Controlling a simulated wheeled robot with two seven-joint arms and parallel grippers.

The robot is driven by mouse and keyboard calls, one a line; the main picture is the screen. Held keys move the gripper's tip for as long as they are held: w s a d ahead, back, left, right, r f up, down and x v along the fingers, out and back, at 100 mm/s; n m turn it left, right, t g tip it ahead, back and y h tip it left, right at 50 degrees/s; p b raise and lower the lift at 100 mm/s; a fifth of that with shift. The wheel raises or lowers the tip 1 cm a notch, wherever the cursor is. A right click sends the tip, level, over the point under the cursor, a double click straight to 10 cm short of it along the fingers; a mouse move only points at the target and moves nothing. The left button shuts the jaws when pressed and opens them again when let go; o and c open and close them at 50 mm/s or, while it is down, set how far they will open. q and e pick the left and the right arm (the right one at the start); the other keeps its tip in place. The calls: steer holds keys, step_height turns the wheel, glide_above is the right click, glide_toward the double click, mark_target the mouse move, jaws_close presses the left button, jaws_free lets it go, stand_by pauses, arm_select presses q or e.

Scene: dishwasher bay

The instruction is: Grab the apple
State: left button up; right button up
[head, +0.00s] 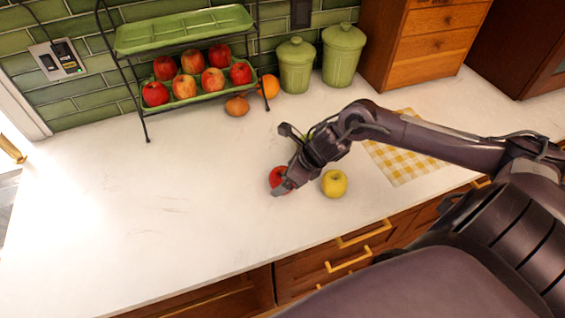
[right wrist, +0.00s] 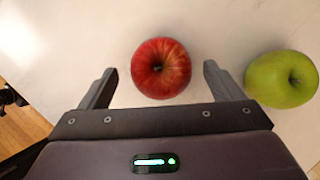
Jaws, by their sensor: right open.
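A red apple (head: 276,177) lies on the white counter, partly hidden by my right gripper (head: 283,160) in the head view. In the right wrist view the red apple (right wrist: 161,68) sits between the two open fingers of my right gripper (right wrist: 160,75), with a gap on each side. A green apple (right wrist: 282,79) lies outside the right-hand finger in that view. In the head view, a yellow apple (head: 334,184) lies to the right of the red one. My left gripper is not in view.
A two-tier green rack (head: 190,32) holds several apples at the back; oranges (head: 237,106) lie beside it. Green canisters (head: 296,66), a wooden drawer unit (head: 425,45) and a yellow checked cloth (head: 402,167) are further right. The left counter (head: 130,210) is clear.

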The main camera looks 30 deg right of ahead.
steer(key=shift+x, duration=1.05)
steer(key=shift+w+f, duration=0.25)
steer(key=shift+f, duration=0.1)
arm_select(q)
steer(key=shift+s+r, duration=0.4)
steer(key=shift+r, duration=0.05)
arm_select(e)
steer(key=c, duration=1.1)
